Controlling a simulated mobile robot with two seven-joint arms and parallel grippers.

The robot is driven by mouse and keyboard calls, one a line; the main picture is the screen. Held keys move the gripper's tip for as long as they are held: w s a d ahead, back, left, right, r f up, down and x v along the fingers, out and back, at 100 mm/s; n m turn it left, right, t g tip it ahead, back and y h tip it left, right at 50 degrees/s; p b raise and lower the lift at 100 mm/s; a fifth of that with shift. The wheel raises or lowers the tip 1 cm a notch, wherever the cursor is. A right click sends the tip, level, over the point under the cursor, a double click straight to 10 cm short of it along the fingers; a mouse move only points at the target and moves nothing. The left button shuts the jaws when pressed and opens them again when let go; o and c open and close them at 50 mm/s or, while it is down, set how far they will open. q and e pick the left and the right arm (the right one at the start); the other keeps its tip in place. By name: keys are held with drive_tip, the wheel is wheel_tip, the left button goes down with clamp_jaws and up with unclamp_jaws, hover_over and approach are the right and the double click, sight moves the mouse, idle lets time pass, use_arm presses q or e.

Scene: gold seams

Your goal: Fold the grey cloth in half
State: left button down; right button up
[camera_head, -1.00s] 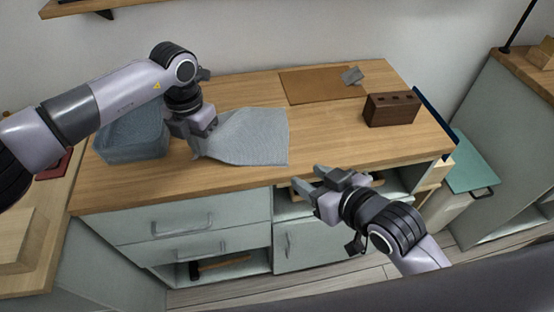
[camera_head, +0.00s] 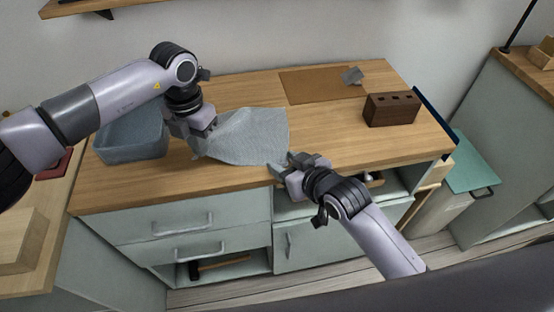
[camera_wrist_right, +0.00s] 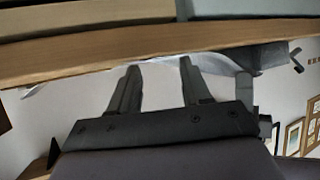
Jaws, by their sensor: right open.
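The grey cloth (camera_head: 252,136) lies on the wooden counter, spread out with its left end under my left gripper. My left gripper (camera_head: 203,138) is at the cloth's left edge; its fingertips are hard to make out, so I cannot tell whether it grips the cloth. My right gripper (camera_head: 278,165) is open at the cloth's near right corner, by the counter's front edge. In the right wrist view, the two fingers (camera_wrist_right: 157,72) are apart, with a pale strip of cloth (camera_wrist_right: 165,62) near their tips. Whether they touch it is unclear.
A blue-grey bin (camera_head: 130,138) stands left of the cloth. A brown board (camera_head: 318,84) with a small grey item (camera_head: 352,75) lies at the back. A dark wooden block with holes (camera_head: 391,109) sits at the right. The counter (camera_head: 345,135) right of the cloth is clear.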

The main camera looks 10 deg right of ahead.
drive_tip(key=shift+w+a, duration=0.1)
drive_tip(key=shift+c, duration=0.2)
drive_tip(key=shift+f, duration=0.1)
clamp_jaws()
drive_tip(key=shift+r, duration=2.5)
